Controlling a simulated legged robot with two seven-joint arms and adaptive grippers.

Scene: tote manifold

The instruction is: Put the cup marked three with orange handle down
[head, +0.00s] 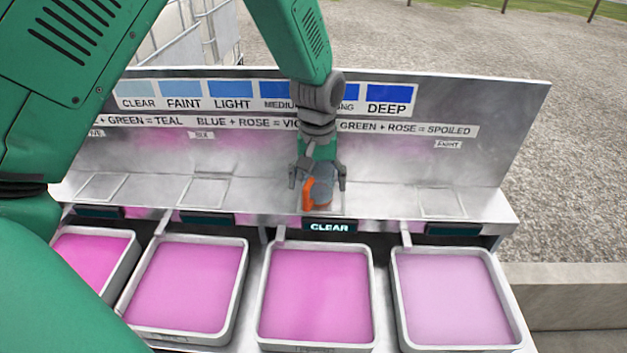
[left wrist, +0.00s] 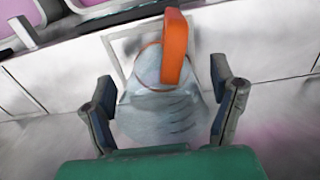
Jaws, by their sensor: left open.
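The cup (head: 322,190) with an orange handle stands on a square pad on the metal shelf, above the display reading CLEAR. It looks grey and clear in the left wrist view (left wrist: 160,108), with its orange handle (left wrist: 174,48) toward the trays. No number can be read on it. My left gripper (head: 317,178) is open, with one finger on each side of the cup. The left wrist view shows gaps between the fingers (left wrist: 163,112) and the cup's sides. My right gripper is not in view.
Several trays of pink liquid stand in front of the shelf, one of them (head: 316,294) below the cup. An empty square pad (head: 441,202) lies to the right. A back panel (head: 440,145) with a blue colour scale rises behind the cup.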

